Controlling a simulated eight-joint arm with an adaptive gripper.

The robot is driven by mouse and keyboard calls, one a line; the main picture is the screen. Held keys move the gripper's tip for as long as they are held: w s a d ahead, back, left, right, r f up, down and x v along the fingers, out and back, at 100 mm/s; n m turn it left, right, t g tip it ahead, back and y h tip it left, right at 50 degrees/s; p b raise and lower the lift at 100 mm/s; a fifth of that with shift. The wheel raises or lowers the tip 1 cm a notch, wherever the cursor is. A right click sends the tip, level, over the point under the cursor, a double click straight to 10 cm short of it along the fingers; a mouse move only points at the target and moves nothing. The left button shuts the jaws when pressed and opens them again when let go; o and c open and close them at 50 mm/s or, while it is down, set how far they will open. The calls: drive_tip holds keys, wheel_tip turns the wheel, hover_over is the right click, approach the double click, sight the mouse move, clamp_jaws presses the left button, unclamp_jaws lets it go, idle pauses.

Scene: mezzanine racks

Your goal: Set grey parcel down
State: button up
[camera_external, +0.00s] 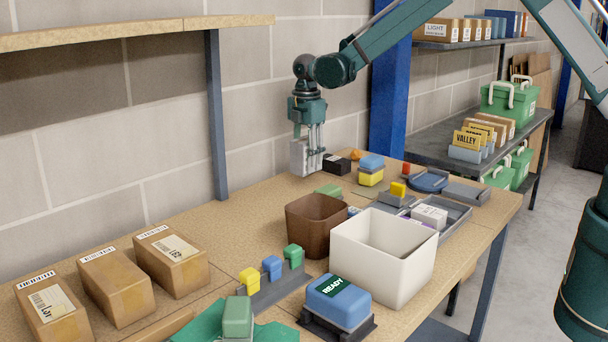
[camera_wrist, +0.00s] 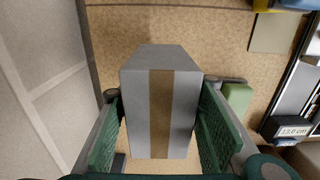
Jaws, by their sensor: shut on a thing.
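The grey parcel (camera_external: 304,157) is held in my gripper (camera_external: 313,150) above the back part of the wooden table, near the wall. In the wrist view the grey parcel (camera_wrist: 160,100) has a brown tape strip down its middle. The green pads of my gripper (camera_wrist: 160,125) press on its left and right sides. In the outside view the parcel appears clear of the table top, though its lower edge is close to it; the exact gap is hard to tell.
A black box (camera_external: 337,165) and a green block (camera_external: 329,190) lie near the parcel. A brown bin (camera_external: 312,226) and a white bin (camera_external: 373,270) stand in front. Brown cartons (camera_external: 172,262) sit at the left. Bare table (camera_external: 240,215) lies between the cartons and my gripper.

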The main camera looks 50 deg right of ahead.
sight(306, 139)
drive_tip(key=shift+f, duration=1.85)
drive_tip(key=shift+f, duration=0.15)
drive_tip(key=o, duration=1)
wheel_tip(306, 139, up, 12)
drive_tip(key=shift+r, duration=0.15)
